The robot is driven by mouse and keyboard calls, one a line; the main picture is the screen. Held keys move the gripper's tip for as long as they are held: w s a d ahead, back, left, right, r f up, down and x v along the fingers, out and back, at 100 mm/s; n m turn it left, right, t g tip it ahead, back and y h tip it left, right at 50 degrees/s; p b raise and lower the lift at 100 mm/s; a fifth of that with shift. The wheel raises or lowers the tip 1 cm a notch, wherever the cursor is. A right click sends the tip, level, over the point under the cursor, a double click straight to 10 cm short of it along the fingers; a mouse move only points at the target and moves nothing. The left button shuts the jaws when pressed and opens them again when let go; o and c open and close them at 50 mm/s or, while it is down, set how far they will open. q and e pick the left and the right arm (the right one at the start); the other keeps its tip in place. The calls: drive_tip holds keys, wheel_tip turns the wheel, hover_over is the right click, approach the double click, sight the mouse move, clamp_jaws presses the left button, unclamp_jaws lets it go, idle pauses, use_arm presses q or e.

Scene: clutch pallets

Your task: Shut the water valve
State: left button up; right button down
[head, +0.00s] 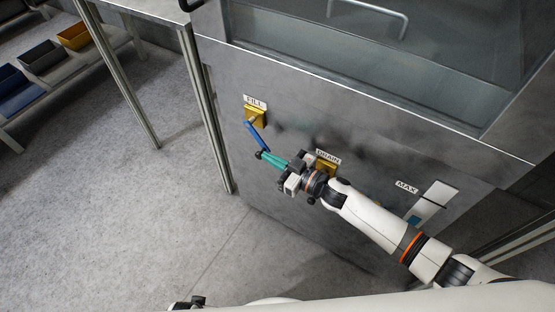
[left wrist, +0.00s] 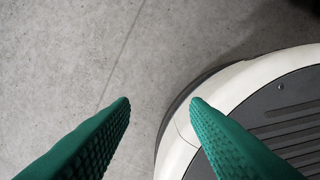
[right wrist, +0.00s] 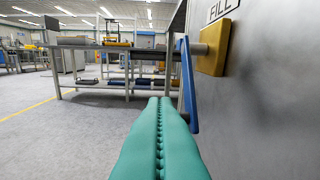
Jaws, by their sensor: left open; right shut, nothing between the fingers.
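The FILL valve has a yellow block (head: 253,118) and a blue lever (head: 257,137) on the grey tank's front panel. The lever slants down from the block in the head view. The lever (right wrist: 188,88) and yellow block (right wrist: 212,48) also show in the right wrist view. My right gripper (head: 265,156) is shut and empty, its green fingertips close to the lever's lower end. In the right wrist view the fingertips (right wrist: 167,100) are just left of the lever; I cannot tell whether they touch. My left gripper (left wrist: 160,101) is open and empty above the floor.
A second yellow block (head: 326,163) at the DRAIN label is partly hidden by my right gripper. A gauge (head: 432,203) sits by the MAX label. A metal table (head: 150,10) stands left of the tank, and a shelf with bins (head: 42,56) farther left. The floor between is clear.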

idle(0.3)
use_arm(q)
drive_tip(key=w+r+b, duration=0.2)
drive_tip(key=r, duration=0.5)
drive_tip(key=w+r+t+b, duration=0.1)
drive_tip(key=w+r+b, duration=0.1)
drive_tip(key=r, duration=0.5)
drive_tip(key=shift+w+d+r+b, duration=0.2)
drive_tip(key=shift+w+d+b, duration=0.15)
drive_tip(key=shift+w, duration=0.4)
use_arm(e)
drive_tip(key=shift+w+a+f+t+y, duration=0.15)
drive_tip(key=shift+a+f+t+y, duration=0.1)
drive_tip(key=shift+f+y, duration=0.1)
drive_tip(key=shift+w+a+f+t+y, duration=0.1)
drive_tip(key=shift+f+t+y, duration=0.15)
drive_tip(key=shift+f+y, duration=0.1)
drive_tip(key=shift+r, duration=0.15)
